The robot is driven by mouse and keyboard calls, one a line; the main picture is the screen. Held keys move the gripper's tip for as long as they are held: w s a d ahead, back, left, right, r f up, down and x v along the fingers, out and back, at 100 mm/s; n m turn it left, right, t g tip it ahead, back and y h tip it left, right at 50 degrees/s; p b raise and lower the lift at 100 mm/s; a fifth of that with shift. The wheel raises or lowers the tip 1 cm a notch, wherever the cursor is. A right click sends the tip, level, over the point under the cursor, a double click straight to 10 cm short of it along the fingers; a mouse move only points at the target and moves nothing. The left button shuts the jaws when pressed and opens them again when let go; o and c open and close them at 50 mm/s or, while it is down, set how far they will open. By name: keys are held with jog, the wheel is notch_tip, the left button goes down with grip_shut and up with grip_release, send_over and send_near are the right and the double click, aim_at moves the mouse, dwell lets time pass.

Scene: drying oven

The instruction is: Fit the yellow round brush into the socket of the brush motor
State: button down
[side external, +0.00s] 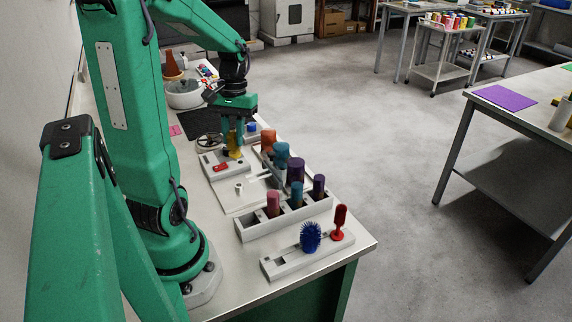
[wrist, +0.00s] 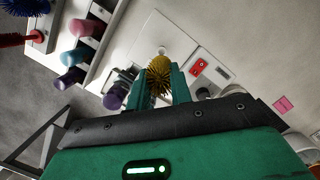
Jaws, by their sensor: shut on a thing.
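The yellow round brush (side external: 234,150) is between the fingers of my gripper (side external: 237,136), which is shut on it. In the wrist view, the bristly yellow head (wrist: 159,72) sits between the two green fingers (wrist: 160,86). A pale box with a red switch (side external: 216,163), which looks like the brush motor, lies on the bench just below and beside the brush. In the wrist view, this box (wrist: 218,76) is right of the brush. I cannot make out its socket or whether the brush touches it.
A white holder (side external: 288,215) with several coloured cylinders stands toward the bench's front. More cylinders stand beside my gripper. A pale rack (side external: 285,265) holds a blue brush (side external: 311,237) and a red brush (side external: 340,221). A white bowl (side external: 184,95) is behind.

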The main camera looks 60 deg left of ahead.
aim_at(236, 160)
jog(key=shift+f, duration=0.8)
jog(key=shift+f, duration=0.1)
jog(key=shift+f, duration=2.75)
jog(key=shift+f, duration=1.35)
jog(key=c, duration=1.2)
grip_release()
jog(key=shift+o, duration=0.2)
jog(key=shift+w+a+r, duration=0.15)
jog(key=shift+r, duration=1.15)
jog(key=shift+w+a+r, duration=0.1)
jog(key=shift+w+r, duration=0.1)
jog(key=shift+r, duration=1.05)
jog(key=shift+w+a+r, duration=0.15)
jog(key=shift+r, duration=1.15)
jog(key=shift+d, duration=0.1)
